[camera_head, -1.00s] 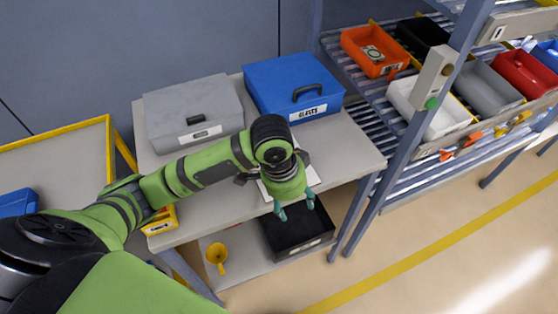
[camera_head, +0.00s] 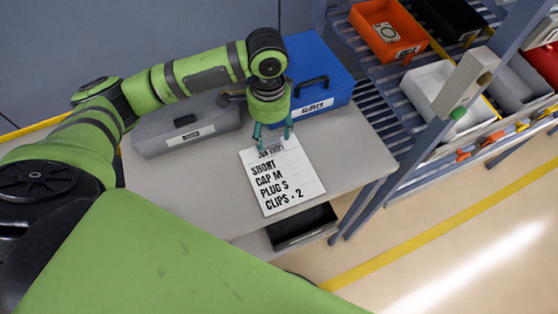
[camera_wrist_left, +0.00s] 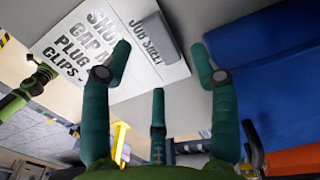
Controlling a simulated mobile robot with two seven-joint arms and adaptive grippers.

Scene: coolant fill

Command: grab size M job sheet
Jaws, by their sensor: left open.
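A white job sheet (camera_head: 283,180) lies on the grey bench top, with black print reading SHORT, CAP M, PLUG S, CLIPS - 2. The sheet also shows in the left wrist view (camera_wrist_left: 85,42), partly cut off. My left gripper (camera_head: 274,143) is at the sheet's top edge, fingers pointing down. In the left wrist view its fingers (camera_wrist_left: 160,62) are spread and empty, near the tab. I cannot tell whether they touch the sheet.
A grey case (camera_head: 186,128) and a blue case (camera_head: 315,75) labelled GLOVES stand at the back of the bench (camera_head: 190,205). A black bin (camera_head: 300,228) is below. A rack with orange (camera_head: 387,30) and white (camera_head: 440,105) bins stands right. Bench around the sheet is clear.

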